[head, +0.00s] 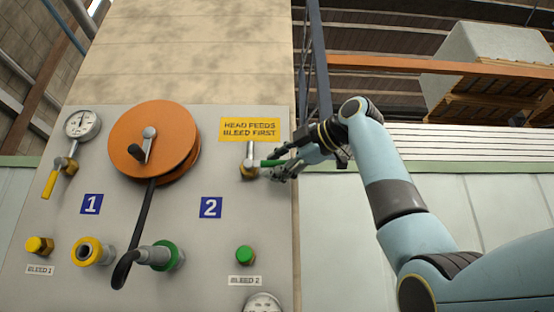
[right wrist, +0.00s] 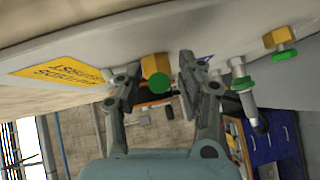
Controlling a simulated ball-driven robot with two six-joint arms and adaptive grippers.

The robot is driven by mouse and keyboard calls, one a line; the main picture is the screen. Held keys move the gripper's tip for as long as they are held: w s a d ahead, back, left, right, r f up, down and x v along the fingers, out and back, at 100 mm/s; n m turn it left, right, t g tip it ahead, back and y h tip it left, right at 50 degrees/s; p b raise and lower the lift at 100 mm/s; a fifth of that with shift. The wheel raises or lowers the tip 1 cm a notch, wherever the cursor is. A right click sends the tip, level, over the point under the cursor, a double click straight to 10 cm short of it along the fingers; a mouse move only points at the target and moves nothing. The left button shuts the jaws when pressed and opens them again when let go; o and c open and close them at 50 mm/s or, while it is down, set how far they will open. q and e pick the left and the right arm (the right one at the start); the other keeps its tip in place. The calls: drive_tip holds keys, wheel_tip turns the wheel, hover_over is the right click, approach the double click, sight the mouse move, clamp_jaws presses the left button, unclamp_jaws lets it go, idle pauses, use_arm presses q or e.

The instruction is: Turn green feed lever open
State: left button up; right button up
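The green feed lever (head: 272,163) sits on a brass valve (head: 249,170) below the yellow sign, at the right side of the grey panel. It points to the right, roughly level. My right gripper (head: 281,168) is at the lever's outer end. In the right wrist view the lever's round green end (right wrist: 160,83) shows between the two spread fingers (right wrist: 158,72), with a gap on each side. The brass valve body (right wrist: 156,65) is behind it. The right gripper is open. My left gripper is not in view.
The grey panel (head: 60,220) also carries an orange hose reel (head: 178,125), a gauge (head: 82,124), a yellow lever (head: 49,184), hose couplings (head: 158,255) and a green bleed knob (head: 245,254). A yellow sign (head: 249,129) is just above the valve.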

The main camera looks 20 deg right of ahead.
drive_tip(key=shift+c, duration=0.5)
clamp_jaws()
drive_tip(key=shift+s, duration=0.1)
